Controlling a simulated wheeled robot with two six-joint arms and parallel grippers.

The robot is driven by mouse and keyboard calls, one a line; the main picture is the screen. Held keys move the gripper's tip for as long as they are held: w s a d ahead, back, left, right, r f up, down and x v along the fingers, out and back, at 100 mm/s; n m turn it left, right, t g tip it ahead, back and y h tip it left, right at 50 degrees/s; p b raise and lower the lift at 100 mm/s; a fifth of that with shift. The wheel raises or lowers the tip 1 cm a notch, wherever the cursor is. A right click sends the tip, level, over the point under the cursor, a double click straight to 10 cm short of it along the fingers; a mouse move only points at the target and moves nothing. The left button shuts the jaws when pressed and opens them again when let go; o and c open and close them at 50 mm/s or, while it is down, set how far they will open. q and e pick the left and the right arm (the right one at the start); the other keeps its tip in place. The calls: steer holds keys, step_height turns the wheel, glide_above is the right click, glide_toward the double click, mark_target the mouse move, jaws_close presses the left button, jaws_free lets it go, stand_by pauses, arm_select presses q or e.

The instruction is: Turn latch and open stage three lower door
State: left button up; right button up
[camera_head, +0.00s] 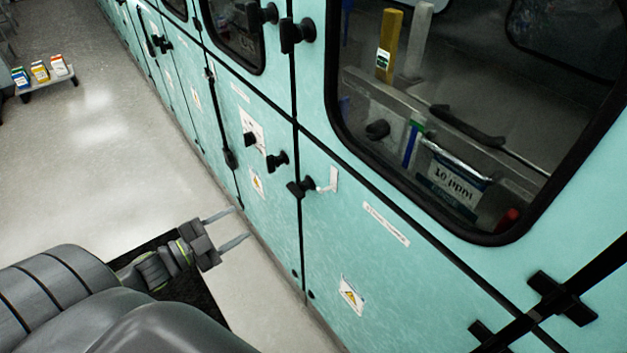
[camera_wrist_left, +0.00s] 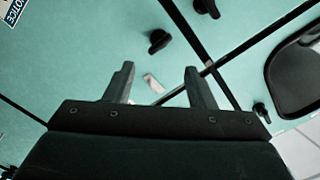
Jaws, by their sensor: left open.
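Teal lower doors run along the machine in the head view; the nearest lower door (camera_head: 340,240) looks shut. A black latch knob (camera_head: 300,187) sits at its upper left corner, beside a white bracket (camera_head: 331,180). Another black knob (camera_head: 277,160) is on the neighbouring lower panel (camera_head: 265,215). I cannot read which door is stage three. My left gripper (camera_head: 240,224) is open and empty, left of the panels and below the knobs, apart from them. In the left wrist view, a black knob (camera_wrist_left: 158,41) shows beyond the open fingers (camera_wrist_left: 159,68). My right gripper is not in view.
A window (camera_head: 480,130) fills the upper door at right. Black hinges (camera_head: 560,298) stick out at lower right. More knobs (camera_head: 297,33) line the upper doors. Pale floor (camera_head: 110,150) lies clear at left, with a small rack (camera_head: 47,85) of coloured boxes farther back.

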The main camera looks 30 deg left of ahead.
mark_target(292, 193)
arm_select(q)
steer(key=shift+m+h, duration=0.3)
steer(key=p+x, duration=0.1)
steer(key=x, duration=0.5)
steer(key=r+p+x, duration=0.1)
steer(key=p+x, duration=0.1)
steer(key=x, duration=0.4)
steer(key=p+x, duration=0.1)
steer(key=x, duration=0.4)
steer(key=shift+w+d+r+p, duration=0.2)
steer(key=shift+d+p, duration=0.1)
steer(key=shift+d, duration=0.2)
jaws_close()
